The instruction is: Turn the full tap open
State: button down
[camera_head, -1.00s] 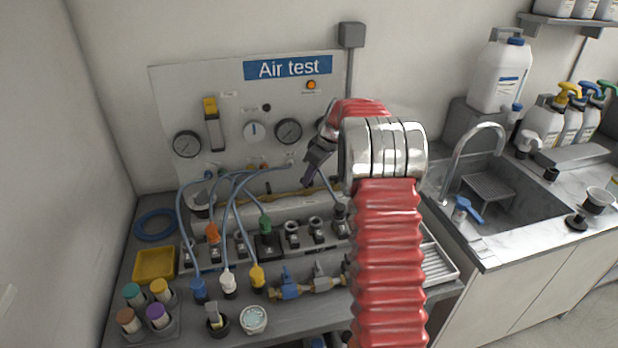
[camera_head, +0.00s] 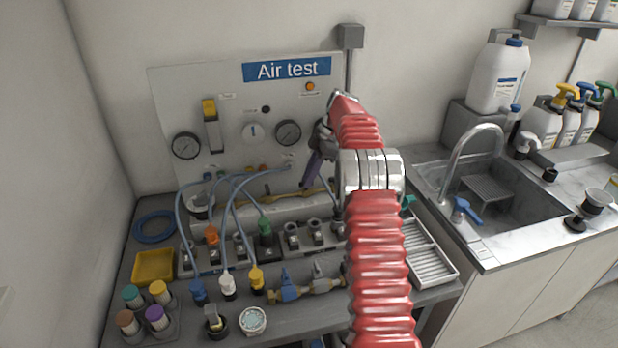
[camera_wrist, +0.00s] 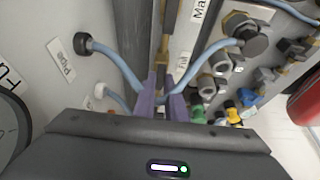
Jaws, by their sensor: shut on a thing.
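My gripper (camera_head: 306,184), with purple fingers, is at the lower right of the Air test panel (camera_head: 225,85), just above the brass pipe. In the wrist view its two fingers (camera_wrist: 164,82) are shut on a small part beside a label that seems to read "Full". I take this part to be the full tap. The fingers cover most of it, so its handle angle cannot be told. A brass pipe (camera_wrist: 171,28) runs away beyond the fingertips. Blue hoses pass on both sides of the fingers in the wrist view.
Blue hoses (camera_head: 232,225) loop from the panel to coloured plugs on the bench. A row of fittings (camera_head: 292,236) stands below my gripper, with blue-handled valve (camera_head: 289,285) in front. A white ribbed tray (camera_head: 428,255) and the sink (camera_head: 515,205) are to the right.

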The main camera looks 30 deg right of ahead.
jog(key=shift+d, duration=0.1)
dwell(0.4)
jog(key=c, duration=1.8)
grip_release()
jog(key=shift+r, duration=0.1)
jog(key=v, duration=0.7)
jog(key=shift+w, duration=0.1)
